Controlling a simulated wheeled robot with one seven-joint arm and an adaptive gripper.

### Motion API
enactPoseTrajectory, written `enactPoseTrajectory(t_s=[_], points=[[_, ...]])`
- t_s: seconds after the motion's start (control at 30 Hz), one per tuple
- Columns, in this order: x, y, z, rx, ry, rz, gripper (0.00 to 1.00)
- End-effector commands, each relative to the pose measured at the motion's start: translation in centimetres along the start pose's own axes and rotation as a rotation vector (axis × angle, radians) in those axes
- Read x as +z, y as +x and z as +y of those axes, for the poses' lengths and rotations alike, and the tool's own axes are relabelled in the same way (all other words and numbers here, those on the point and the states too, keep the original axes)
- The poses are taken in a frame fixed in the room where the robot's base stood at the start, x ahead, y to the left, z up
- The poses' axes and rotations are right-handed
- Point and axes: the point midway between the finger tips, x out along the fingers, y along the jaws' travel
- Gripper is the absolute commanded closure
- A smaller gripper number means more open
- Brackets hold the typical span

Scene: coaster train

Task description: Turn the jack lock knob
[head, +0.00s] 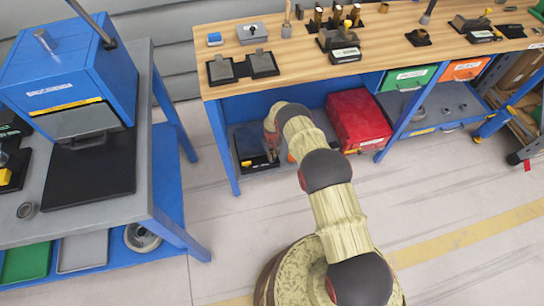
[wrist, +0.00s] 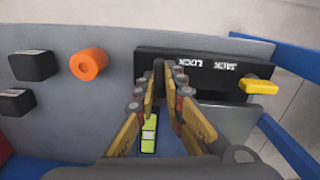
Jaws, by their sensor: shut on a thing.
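In the wrist view a black plate (wrist: 205,72) carries the upside-down words JACK LOCK in white. A dark upright knob (wrist: 158,72) stands at the plate's left end. My gripper (wrist: 163,92) is shut on this knob, with a fingertip on either side of it. The fingers hide its lower part. A yellow lever-like piece (wrist: 258,87) juts from the plate's right end, clear of my fingers.
Left of the knob on the grey panel are an orange round knob (wrist: 88,64) and black blocks (wrist: 33,66). Blue frame bars (wrist: 290,145) run at the right. In the head view a red box (head: 358,118) stands right of my arm under the workbench (head: 285,75). Open floor lies in front.

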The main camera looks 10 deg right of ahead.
Motion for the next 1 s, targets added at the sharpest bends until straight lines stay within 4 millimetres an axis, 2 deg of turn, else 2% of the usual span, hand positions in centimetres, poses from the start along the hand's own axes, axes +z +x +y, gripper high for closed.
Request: enactPoseTrajectory(t_s=[0.63, 0.67, 1.0], points=[[-0.01, 0.02, 0.01, 0.0, 0.055, 0.001, 1.0], [-0.01, 0.01, 0.01, 0.0, 0.055, 0.001, 0.89], [-0.01, 0.01, 0.01, 0.0, 0.054, 0.0, 0.71]])
